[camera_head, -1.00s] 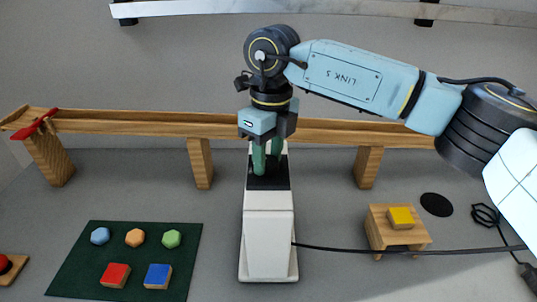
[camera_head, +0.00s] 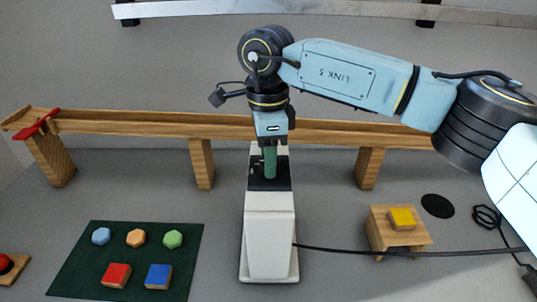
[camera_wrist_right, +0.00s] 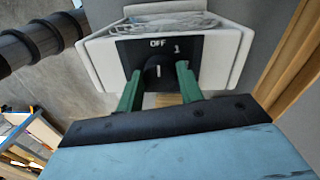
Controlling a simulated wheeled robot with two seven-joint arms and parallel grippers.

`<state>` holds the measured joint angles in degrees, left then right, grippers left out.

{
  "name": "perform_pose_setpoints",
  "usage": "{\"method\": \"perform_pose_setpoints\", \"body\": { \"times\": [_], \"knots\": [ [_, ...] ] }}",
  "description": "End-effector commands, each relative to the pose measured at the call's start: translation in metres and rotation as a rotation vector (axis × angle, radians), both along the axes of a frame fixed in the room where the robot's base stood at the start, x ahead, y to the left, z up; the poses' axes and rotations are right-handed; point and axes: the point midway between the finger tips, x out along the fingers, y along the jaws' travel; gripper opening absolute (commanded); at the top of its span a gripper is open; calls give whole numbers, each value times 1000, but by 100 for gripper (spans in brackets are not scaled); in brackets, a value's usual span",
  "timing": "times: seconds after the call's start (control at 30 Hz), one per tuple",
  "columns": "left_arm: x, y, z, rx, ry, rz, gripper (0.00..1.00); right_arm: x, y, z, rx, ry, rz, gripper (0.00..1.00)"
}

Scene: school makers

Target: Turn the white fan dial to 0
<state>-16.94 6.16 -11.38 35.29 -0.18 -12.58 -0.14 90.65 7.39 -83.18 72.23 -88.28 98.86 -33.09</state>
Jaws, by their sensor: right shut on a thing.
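The white fan (camera_head: 269,240) stands upright in the middle, with a black panel (camera_head: 284,172) near its upper part. In the right wrist view, the panel (camera_wrist_right: 205,52) carries the marks "OFF" and "1", and its dark dial (camera_wrist_right: 158,72) has a short white line that points up roughly towards "OFF". My right gripper (camera_head: 270,176) comes down onto the panel. Its green fingers (camera_wrist_right: 158,88) are shut on the dial, one on each side. In the head view the gripper hides the dial. My left gripper is not in view.
A wooden beam track (camera_head: 330,132) runs behind the fan. A green mat (camera_head: 75,262) with coloured blocks lies at left. A small wooden stand (camera_head: 382,232) with a yellow block is at right. A black cable (camera_head: 400,252) runs right from the fan.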

Motion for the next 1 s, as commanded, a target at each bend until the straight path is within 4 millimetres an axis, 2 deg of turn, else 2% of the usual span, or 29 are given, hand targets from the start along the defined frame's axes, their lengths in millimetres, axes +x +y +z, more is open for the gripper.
{"method": "perform_pose_setpoints", "body": {
  "times": [0.67,0.7,0.87,1.0],
  "knots": [
    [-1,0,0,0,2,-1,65,0,0,1,1,-2,68,14],
    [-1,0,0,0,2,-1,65,0,0,1,1,-2,68,38],
    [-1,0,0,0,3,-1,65,0,0,1,1,-1,67,58],
    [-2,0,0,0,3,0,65,0,0,1,1,-1,67,58]
  ]
}}
